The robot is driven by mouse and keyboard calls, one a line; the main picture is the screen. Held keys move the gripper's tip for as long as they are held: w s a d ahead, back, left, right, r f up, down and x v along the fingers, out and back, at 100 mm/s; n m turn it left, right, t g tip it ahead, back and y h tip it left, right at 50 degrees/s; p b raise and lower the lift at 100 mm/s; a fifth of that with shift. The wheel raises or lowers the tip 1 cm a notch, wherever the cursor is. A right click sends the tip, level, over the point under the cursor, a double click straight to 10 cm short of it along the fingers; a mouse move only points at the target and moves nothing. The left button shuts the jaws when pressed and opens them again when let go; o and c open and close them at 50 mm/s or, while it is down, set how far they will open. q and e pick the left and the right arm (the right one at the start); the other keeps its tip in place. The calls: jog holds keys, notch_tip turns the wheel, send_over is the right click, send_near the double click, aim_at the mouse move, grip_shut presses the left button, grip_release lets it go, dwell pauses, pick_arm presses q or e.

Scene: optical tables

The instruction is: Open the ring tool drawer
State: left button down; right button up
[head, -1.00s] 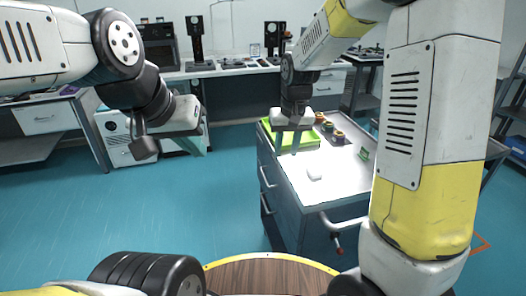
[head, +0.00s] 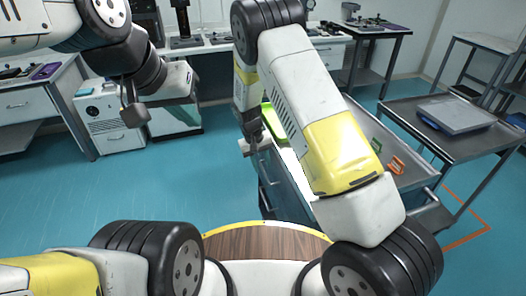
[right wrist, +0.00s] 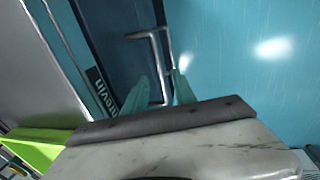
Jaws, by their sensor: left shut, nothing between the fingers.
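The dark blue drawer cabinet (head: 288,190) stands right of centre in the head view, with drawer handles on its left face. One grey bar handle (right wrist: 156,62) shows close up in the right wrist view on a dark drawer front (right wrist: 112,38). My right gripper (right wrist: 160,78) is open, its two teal fingers on either side of the handle's near part. I cannot tell whether they touch it. In the head view its fingers are mostly hidden. Which drawer is the ring tool drawer is not readable.
A bright green tray (head: 270,122) and green and orange holders (head: 397,165) are on the cabinet top, partly behind my right arm. A grey cart (head: 450,130) stands to the right. The teal floor (head: 90,200) left of the cabinet is clear.

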jog(key=shift+d+f, duration=0.2)
jog(key=shift+f, duration=0.9)
jog(key=shift+c, duration=0.2)
grip_shut()
dwell(0.5)
